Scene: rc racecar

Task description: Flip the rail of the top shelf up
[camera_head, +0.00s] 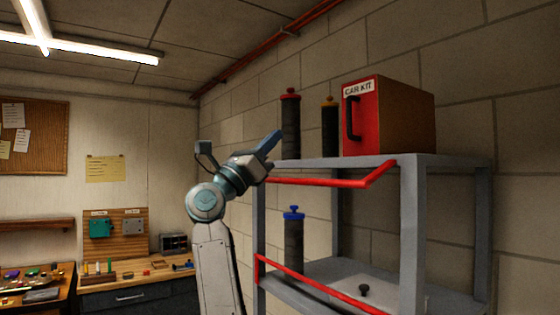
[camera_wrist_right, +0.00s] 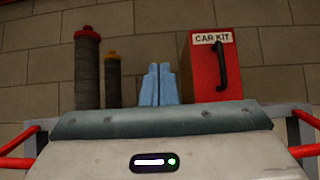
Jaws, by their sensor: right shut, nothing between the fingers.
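The red rail (camera_head: 325,183) of the top shelf hangs in front of and a little below the grey top shelf board (camera_head: 425,160), with its right arm angling up to the shelf's right front post. In the right wrist view the red rail (camera_wrist_right: 14,163) shows only at the left and right edges; my gripper body hides its middle. My right gripper (camera_head: 270,143) is at the left front of the top shelf, above the rail's left end and apart from the rail. Its blue fingers (camera_wrist_right: 158,86) are together and empty. My left gripper is out of view.
On the top shelf stand a red-capped cylinder (camera_head: 290,125), an orange-capped cylinder (camera_head: 329,128) and a red-fronted CAR KIT box (camera_head: 405,115). The lower shelf has its own red rail (camera_head: 310,284) and a blue-capped cylinder (camera_head: 293,245). A workbench (camera_head: 130,272) is at the left.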

